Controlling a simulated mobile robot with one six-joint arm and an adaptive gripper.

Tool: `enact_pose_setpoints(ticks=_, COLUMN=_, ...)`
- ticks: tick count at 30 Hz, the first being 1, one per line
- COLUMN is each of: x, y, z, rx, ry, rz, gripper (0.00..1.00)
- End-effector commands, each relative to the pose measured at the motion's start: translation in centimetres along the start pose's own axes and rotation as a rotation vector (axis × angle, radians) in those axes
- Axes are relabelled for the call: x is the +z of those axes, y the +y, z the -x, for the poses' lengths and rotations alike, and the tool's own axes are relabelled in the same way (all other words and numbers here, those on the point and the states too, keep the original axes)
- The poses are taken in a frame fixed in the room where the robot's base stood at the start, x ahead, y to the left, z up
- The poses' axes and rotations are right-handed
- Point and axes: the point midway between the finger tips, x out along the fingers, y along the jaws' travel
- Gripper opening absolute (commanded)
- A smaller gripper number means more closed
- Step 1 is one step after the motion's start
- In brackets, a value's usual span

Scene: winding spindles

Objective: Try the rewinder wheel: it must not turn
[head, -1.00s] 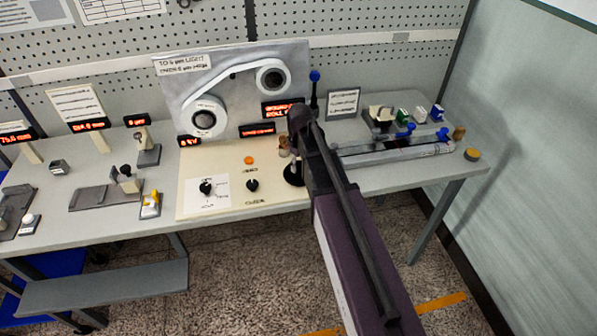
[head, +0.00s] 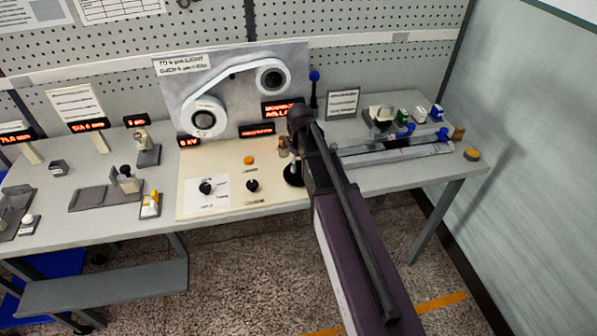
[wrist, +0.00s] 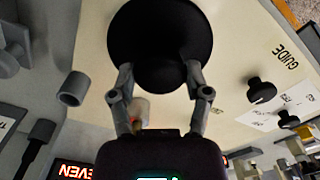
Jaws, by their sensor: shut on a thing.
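The rewinder wheel, a round black disc (wrist: 160,30), fills the top middle of the wrist view. In the head view a dark part of it (head: 293,174) shows at the right end of the cream panel, half hidden by my arm. My gripper (wrist: 160,76) has one finger on each side of the wheel's near part and is shut on it. The fingertips are partly hidden against the black wheel. In the head view my arm covers the grip.
The cream panel (head: 225,200) carries black knobs (head: 252,186) and an orange button (head: 249,160). Behind it stands a grey plate with two white rolls (head: 204,121). A grey rail fixture (head: 395,152) lies right of my arm. Small devices stand on the left bench.

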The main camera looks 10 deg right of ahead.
Motion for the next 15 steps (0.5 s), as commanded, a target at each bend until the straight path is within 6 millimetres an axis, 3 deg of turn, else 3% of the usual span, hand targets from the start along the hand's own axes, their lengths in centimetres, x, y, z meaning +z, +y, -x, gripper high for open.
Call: enact_pose_setpoints(ticks=15, x=-0.04, y=0.03, z=0.02, rx=0.001, ry=0.0, rz=0.202, gripper=0.05)
